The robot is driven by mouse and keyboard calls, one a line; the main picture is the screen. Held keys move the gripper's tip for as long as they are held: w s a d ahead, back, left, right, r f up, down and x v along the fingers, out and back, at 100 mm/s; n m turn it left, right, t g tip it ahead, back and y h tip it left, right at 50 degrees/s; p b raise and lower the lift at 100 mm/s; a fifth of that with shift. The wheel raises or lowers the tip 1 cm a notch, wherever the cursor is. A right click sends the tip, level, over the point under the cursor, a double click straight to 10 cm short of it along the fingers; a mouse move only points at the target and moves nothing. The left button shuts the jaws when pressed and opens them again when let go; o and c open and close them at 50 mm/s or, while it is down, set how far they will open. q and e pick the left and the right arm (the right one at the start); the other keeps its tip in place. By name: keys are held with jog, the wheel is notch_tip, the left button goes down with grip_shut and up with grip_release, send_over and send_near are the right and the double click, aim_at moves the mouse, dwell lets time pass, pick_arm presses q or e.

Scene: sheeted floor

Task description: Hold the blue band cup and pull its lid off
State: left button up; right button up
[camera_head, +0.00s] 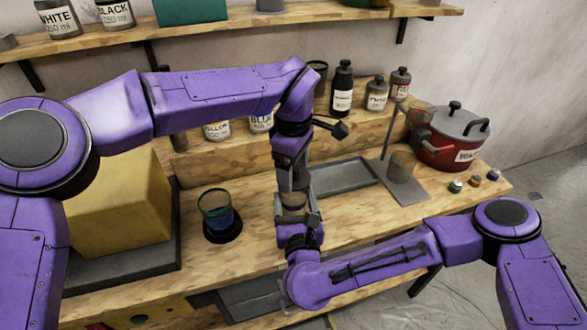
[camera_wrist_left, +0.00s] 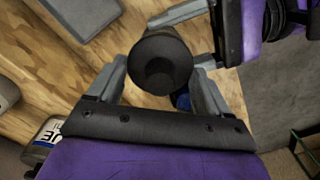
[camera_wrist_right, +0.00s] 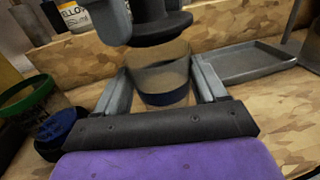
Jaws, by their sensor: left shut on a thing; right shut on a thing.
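The blue band cup (camera_wrist_right: 160,78) is a brownish cup with a dark blue band low on its side. My right gripper (camera_head: 297,220) is shut around it, with one finger on each side in the right wrist view (camera_wrist_right: 163,88). The dark round lid (camera_wrist_left: 160,65) is directly above the cup; its flange also shows in the right wrist view (camera_wrist_right: 158,28). My left gripper (camera_head: 292,172) is shut on the lid from above, its fingers on either side of it in the left wrist view (camera_wrist_left: 160,82).
A green-rimmed cup with blue (camera_head: 216,209) stands on a black disc to the left. A yellow block (camera_head: 120,205) is farther left. A grey tray (camera_head: 343,176), brown cylinder (camera_head: 402,165) and red pot (camera_head: 448,147) are to the right. Bottles (camera_head: 342,87) line the raised ledge behind.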

pick_arm(q)
jog(key=shift+r, duration=2)
pick_arm(e)
jog(key=shift+f, duration=0.15)
jog(key=o, duration=1.6)
pick_arm(q)
notch_tip(320, 180, down, 4)
jog(key=b, duration=0.4)
jog(key=shift+f, duration=0.35)
pick_arm(e)
jog(key=s, duration=0.4)
jog(key=s+d, duration=0.1)
jog(key=s, duration=0.7)
jog(key=shift+d, duration=0.2)
